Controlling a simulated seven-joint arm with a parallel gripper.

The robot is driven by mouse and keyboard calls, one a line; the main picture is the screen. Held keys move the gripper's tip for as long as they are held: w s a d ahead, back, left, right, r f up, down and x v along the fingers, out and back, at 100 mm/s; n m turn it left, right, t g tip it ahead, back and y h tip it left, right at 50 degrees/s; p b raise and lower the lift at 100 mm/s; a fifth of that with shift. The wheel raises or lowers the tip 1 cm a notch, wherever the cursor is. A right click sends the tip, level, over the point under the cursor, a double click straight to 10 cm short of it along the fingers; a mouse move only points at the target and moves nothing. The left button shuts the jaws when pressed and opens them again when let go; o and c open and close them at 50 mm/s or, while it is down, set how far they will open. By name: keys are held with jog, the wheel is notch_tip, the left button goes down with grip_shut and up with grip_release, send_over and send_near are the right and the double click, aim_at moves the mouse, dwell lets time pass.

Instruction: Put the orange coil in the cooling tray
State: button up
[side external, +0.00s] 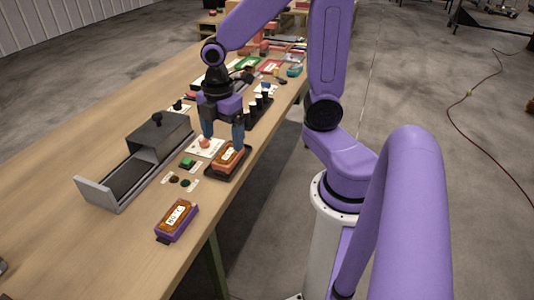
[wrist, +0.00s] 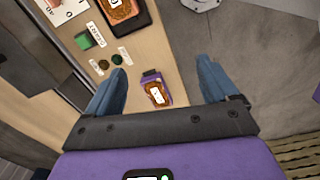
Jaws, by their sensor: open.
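An orange block with a brown top and white label (side external: 226,161), which looks like the orange coil, sits in a shallow black tray (side external: 214,178) near the table's right edge. It also shows at the top of the wrist view (wrist: 117,10), partly cut off, with the black tray (wrist: 146,17) around it. I cannot tell for sure which tray is the cooling tray. My gripper (side external: 222,141) is open and empty above and behind the orange block. In the wrist view a purple-sided block with an orange-brown top (wrist: 157,95) shows between the open fingers (wrist: 162,72), lower down.
That purple-sided block (side external: 177,219) lies alone nearer the front. A grey box with a black knob (side external: 160,138) has its drawer (side external: 98,194) pulled out. A green button (side external: 187,163) and dark discs (side external: 179,181) lie between. Dark cylinders in a rack (side external: 258,105) stand behind my gripper.

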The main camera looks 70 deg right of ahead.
jog(key=s+a+r+m, duration=0.1)
jog(key=s+a, duration=0.2)
jog(key=s, duration=0.4)
jog(key=s+a+r+m, duration=0.1)
jog(key=s+a+m, duration=0.1)
jog(key=s, duration=0.5)
jog(key=shift+s+a, duration=0.25)
jog(key=shift+a, duration=0.5)
jog(key=shift+r, duration=0.1)
